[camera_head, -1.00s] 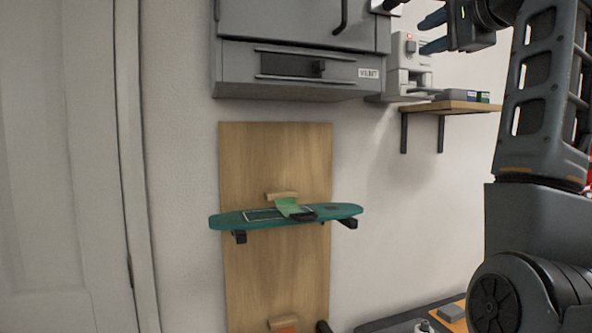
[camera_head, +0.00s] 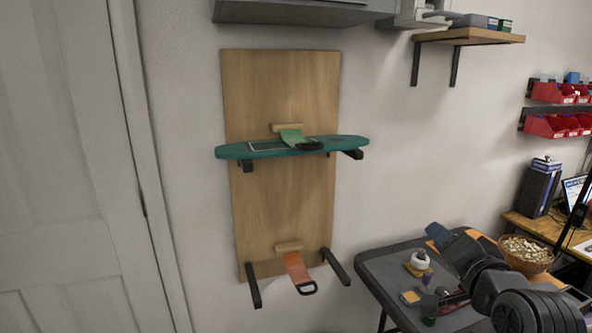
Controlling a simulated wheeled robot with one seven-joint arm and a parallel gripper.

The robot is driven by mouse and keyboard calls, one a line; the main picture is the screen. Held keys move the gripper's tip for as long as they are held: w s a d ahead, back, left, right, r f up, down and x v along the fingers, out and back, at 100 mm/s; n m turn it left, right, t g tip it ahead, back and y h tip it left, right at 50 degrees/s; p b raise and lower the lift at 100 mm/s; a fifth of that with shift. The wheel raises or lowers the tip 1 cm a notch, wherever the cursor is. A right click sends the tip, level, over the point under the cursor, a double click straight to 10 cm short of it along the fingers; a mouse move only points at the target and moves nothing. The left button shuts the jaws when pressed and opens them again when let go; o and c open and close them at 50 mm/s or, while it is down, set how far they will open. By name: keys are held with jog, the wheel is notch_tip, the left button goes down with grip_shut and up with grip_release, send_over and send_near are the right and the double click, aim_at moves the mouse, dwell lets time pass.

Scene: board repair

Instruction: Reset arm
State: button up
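My arm is folded low at the lower right of the head view, over the grey table. What seems to be my gripper (camera_head: 440,236) is at the arm's far end, with a bluish tip. Its fingers are not clearly seen apart, so whether it is open or shut is unclear. A teal board (camera_head: 260,150) lies across the upper pegs of a wooden wall panel (camera_head: 285,205), well to the left of my gripper. A green strap (camera_head: 292,138) lies on it.
Lower pegs with an orange strap (camera_head: 298,270) are empty of a board. The grey table (camera_head: 385,275) holds a white round item (camera_head: 419,260) and small parts. A basket (camera_head: 526,250), red bins (camera_head: 555,126) and a wall shelf (camera_head: 470,36) are at right.

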jog(key=s+a+f+n, duration=0.1)
jog(key=s+f+n, duration=0.1)
jog(key=s+f, duration=0.45)
jog(key=s+f+n, duration=0.1)
jog(key=s+f, duration=0.3)
jog(key=s, duration=0.6)
jog(key=s+a+f+n, duration=0.1)
jog(key=s+f+n, duration=0.1)
jog(key=s+f, duration=0.45)
jog(key=s+a+r+n, duration=0.1)
jog(key=s+r+n, duration=0.1)
jog(key=s, duration=1)
jog(key=s+a+r+n+g, duration=0.1)
jog(key=s+r, duration=0.4)
jog(key=s, duration=0.8)
jog(key=shift+s+a+n, duration=0.3)
jog(key=shift+a+n, duration=0.25)
jog(key=shift+n, duration=0.45)
